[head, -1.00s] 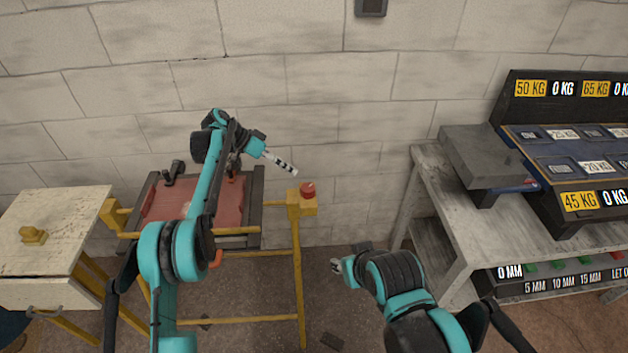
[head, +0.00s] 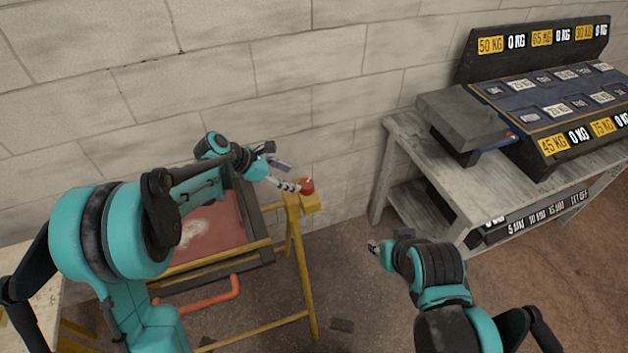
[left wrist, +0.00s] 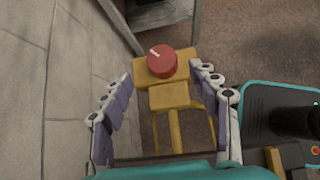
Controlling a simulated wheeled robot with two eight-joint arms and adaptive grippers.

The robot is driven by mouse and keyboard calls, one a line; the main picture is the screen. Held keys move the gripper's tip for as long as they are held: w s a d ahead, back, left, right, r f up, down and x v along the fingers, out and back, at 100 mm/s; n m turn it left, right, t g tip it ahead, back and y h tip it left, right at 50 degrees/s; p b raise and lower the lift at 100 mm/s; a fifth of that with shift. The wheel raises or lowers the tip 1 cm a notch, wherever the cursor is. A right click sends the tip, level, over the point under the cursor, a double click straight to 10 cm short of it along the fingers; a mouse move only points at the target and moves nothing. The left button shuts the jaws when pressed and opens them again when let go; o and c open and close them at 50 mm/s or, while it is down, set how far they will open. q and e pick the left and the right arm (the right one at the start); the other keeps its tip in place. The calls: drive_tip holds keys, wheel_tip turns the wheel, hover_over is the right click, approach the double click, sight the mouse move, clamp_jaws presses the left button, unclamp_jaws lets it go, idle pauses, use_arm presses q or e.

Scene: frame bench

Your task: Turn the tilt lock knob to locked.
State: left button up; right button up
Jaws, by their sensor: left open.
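The tilt lock knob (head: 307,185) is a round red knob on a yellow block (head: 312,201) at the right corner of the yellow frame. In the left wrist view the knob (left wrist: 161,62) has a pale pointer mark toward its upper left. My left gripper (head: 290,177) is at the knob's left in the head view. In the left wrist view its open fingers (left wrist: 166,78) spread to either side, with the knob centred just past the tips; I see no clear contact. My right gripper (head: 374,246) is low at centre right, away from the frame; its finger state is unclear.
A reddish panel (head: 212,228) lies in the yellow frame, partly hidden by my left arm. An orange bar (head: 215,293) sticks out below it. The block wall is close behind. A grey bench (head: 400,135) with a weight-labelled rack (head: 545,100) stands at the right.

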sight(305, 184)
use_arm(q)
drive_tip(key=shift+d+f, duration=0.3)
drive_tip(key=shift+d, duration=0.05)
drive_tip(key=b+x, duration=0.2)
drive_tip(key=x, duration=0.5)
drive_tip(key=shift+b, duration=0.3)
drive_tip(key=c, duration=1.2)
